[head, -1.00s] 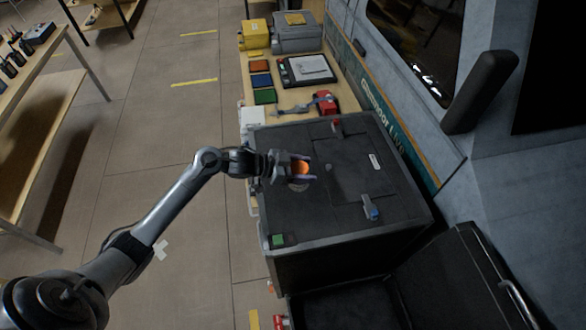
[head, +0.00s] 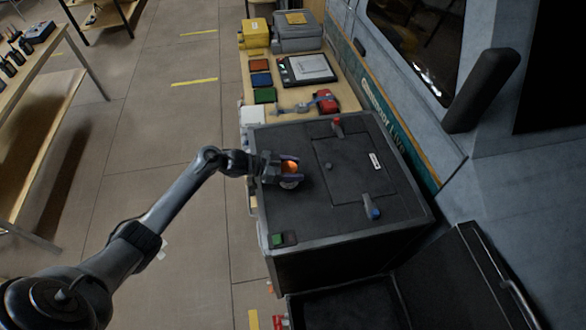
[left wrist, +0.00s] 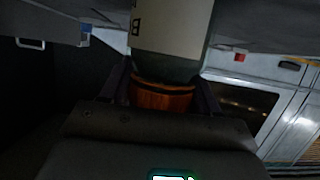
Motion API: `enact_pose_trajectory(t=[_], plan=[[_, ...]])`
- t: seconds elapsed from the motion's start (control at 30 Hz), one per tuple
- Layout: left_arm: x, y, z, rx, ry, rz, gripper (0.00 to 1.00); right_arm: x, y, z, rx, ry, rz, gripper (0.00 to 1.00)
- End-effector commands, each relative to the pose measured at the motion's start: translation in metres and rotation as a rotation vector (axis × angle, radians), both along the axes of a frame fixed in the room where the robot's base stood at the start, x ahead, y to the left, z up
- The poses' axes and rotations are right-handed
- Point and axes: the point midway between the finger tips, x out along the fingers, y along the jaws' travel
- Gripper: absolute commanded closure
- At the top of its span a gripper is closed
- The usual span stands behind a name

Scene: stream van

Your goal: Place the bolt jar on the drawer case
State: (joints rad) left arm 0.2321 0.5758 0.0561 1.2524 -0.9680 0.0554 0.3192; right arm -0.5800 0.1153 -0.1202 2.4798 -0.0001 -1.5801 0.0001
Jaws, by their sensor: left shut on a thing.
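The bolt jar has an orange-brown lid (head: 290,166) and a pale label with a letter B, seen in the left wrist view (left wrist: 172,28). My left gripper (head: 291,170) is shut on the jar at its lid, with a finger on either side. It is over the left part of the flat top of a large dark case (head: 345,215), which I take to be the drawer case. I cannot tell whether the jar's base touches that top. Most of the jar's body is hidden in the head view. My right gripper is not in view.
The dark top carries a red latch (head: 337,124), a blue latch (head: 372,207) and a green block (head: 278,240) near its edges. The van wall bounds the right.

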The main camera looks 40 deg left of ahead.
Motion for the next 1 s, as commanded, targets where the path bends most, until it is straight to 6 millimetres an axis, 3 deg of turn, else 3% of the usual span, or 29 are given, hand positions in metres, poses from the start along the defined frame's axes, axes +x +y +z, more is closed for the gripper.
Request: enact_pose_trajectory(t=[0.3,0.33,0.47,0.83,1.0], plan=[[0.0,0.0,-0.003,0.0,-0.002,0.001,0.77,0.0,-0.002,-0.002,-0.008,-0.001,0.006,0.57],[0.0,0.0,-0.002,0.0,0.0,0.0,0.34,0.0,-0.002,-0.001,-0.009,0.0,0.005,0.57],[0.0,0.0,-0.002,0.0,0.0,0.0,0.15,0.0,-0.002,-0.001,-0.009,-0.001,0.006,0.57],[0.0,0.0,0.002,-0.001,-0.001,0.0,0.14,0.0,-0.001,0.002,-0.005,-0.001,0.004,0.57],[-0.012,0.011,0.006,0.003,0.0,0.0,0.14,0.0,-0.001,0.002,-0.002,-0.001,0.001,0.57]])
